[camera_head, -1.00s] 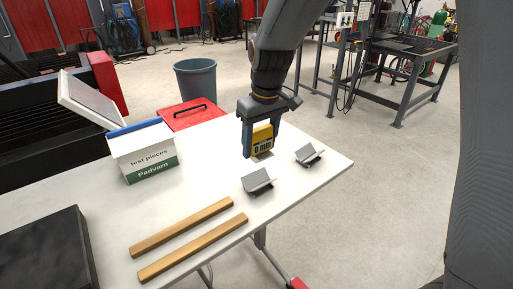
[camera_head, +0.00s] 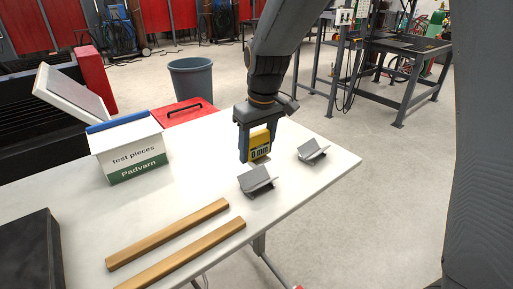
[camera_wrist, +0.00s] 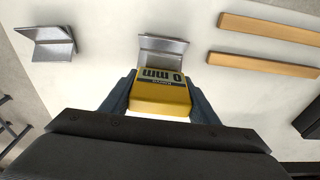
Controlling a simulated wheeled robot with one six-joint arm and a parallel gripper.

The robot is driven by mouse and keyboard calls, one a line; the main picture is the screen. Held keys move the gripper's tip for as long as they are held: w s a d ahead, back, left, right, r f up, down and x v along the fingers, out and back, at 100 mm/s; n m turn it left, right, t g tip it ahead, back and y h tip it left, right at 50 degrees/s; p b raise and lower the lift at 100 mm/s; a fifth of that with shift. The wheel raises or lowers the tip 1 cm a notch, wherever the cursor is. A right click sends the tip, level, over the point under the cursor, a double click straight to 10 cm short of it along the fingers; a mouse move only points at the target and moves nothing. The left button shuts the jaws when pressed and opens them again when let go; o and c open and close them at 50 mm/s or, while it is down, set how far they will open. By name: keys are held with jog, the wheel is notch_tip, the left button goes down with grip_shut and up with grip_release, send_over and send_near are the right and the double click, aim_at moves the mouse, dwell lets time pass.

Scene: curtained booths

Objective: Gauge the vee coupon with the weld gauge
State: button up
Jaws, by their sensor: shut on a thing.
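My gripper (camera_head: 256,147) is shut on the yellow weld gauge (camera_head: 260,142), whose face reads 0 mm; it also shows between the fingers in the wrist view (camera_wrist: 160,92). Two grey metal vee-shaped coupons stand on the white table. The nearer coupon (camera_head: 257,181) is just in front of the gauge in the head view, and in the wrist view (camera_wrist: 163,45) it lies just past the gauge's top edge. The other coupon (camera_head: 312,151) is to the right, near the table edge, and at upper left in the wrist view (camera_wrist: 46,42). Whether the gauge touches a coupon I cannot tell.
Two wooden strips (camera_head: 168,233) lie at the table's front. A white "test pieces" box (camera_head: 130,152) stands at the left, with a dark block (camera_head: 30,255) nearer. A red case (camera_head: 183,113) and grey bin (camera_head: 192,78) are behind the white table (camera_head: 200,180).

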aim_at(256, 160)
jog(key=shift+f+b, duration=1.75)
jog(key=shift+f, duration=0.45)
jog(key=shift+f+b, duration=0.45)
jog(key=shift+f, duration=0.75)
jog(key=o, duration=1.2)
jog(key=shift+r, duration=0.1)
jog(key=r, duration=0.5)
jog(key=s+r+b, duration=0.1)
jog(key=r, duration=0.1)
jog(key=shift+d+r, duration=0.3)
